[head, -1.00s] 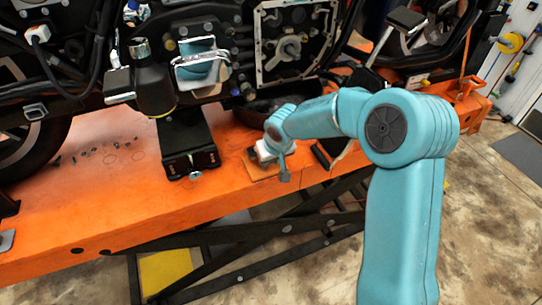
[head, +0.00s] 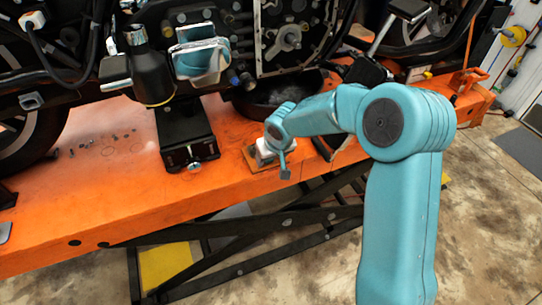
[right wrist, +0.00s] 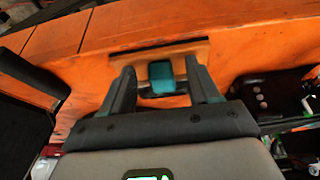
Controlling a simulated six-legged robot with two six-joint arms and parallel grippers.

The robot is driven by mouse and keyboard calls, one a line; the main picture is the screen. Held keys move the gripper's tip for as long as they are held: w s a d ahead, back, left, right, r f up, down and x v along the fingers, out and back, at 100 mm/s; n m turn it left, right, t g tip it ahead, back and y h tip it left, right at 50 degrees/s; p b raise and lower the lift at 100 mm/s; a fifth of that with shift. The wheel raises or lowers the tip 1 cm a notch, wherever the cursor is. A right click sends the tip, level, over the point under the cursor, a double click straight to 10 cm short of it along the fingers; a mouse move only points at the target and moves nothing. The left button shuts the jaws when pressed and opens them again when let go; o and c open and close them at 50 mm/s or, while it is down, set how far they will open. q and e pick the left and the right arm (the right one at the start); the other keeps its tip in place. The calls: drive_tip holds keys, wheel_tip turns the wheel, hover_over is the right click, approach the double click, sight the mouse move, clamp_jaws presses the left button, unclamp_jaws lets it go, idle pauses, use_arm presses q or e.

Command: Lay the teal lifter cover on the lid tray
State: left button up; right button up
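In the right wrist view, the teal lifter cover (right wrist: 161,77) is a small block between the two fingers of my right gripper (right wrist: 161,88). The fingers are apart, with a gap on each side of the cover. Behind it is a tan tray with a dark edge (right wrist: 190,47), which looks like the lid tray. In the head view, this tan tray (head: 252,163) lies near the front edge of the orange lift, and my right gripper (head: 265,152) is at it, partly hidden by my wrist. I cannot tell whether the cover touches the tray. My left gripper is out of view.
The motorcycle engine (head: 285,40) stands behind the gripper, with a dark round pan (head: 275,95) below it. A black jack (head: 188,138) stands left of the tray. Small bolts (head: 90,144) lie farther left on the orange lift (head: 90,200). The lift's front left stretch is clear.

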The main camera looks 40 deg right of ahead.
drive_tip(key=v, duration=1.6)
drive_tip(key=shift+r, duration=0.2)
